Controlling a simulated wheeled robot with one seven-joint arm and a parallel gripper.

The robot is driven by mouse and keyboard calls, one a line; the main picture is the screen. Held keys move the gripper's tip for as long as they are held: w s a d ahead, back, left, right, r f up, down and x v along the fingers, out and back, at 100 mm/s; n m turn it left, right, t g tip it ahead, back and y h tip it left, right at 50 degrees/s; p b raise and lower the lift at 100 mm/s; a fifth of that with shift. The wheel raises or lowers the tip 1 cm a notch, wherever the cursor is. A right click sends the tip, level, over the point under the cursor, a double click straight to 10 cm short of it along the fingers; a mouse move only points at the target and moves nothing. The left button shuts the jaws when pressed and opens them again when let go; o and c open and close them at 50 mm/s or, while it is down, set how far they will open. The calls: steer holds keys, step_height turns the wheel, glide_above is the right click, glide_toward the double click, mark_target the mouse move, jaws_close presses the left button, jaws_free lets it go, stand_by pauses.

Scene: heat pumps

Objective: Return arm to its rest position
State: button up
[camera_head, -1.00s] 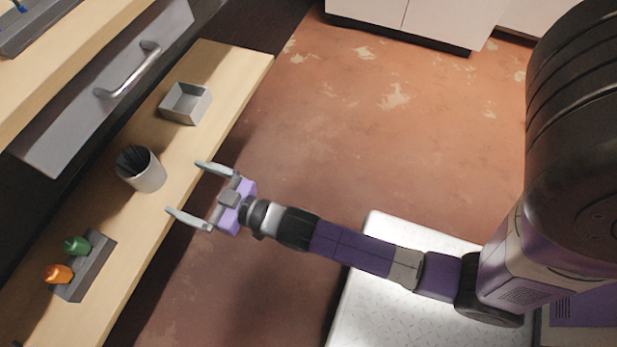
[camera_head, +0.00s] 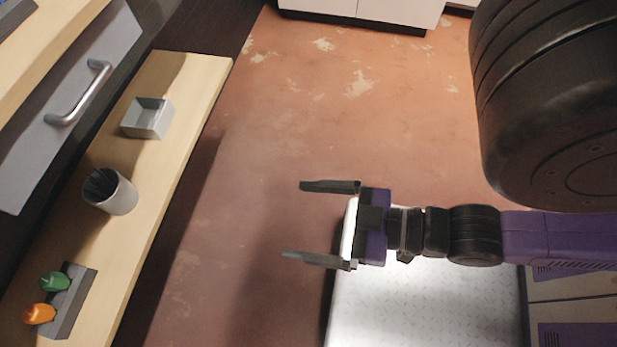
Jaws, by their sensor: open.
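My gripper (camera_head: 305,222) is in the middle of the head view, with its two grey fingers spread apart and pointing left. Nothing is between the fingers. It is over the reddish floor, well to the right of the wooden workbench (camera_head: 165,205) and clear of it. My purple and black arm comes in from the right edge, and its wrist is above my pale metal base plate.
On the bench are a square grey tray (camera_head: 148,130), a grey cup (camera_head: 122,199) holding dark items, and a dark holder (camera_head: 72,310) with a green object (camera_head: 54,281) and an orange one (camera_head: 39,314). A drawer (camera_head: 60,75) juts out at upper left. The floor (camera_head: 290,110) is clear.

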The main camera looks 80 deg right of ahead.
step_height(320, 180, up, 25)
steer(key=p, duration=2.4)
steer(key=shift+f+p, duration=0.15)
steer(key=shift+p, duration=0.25)
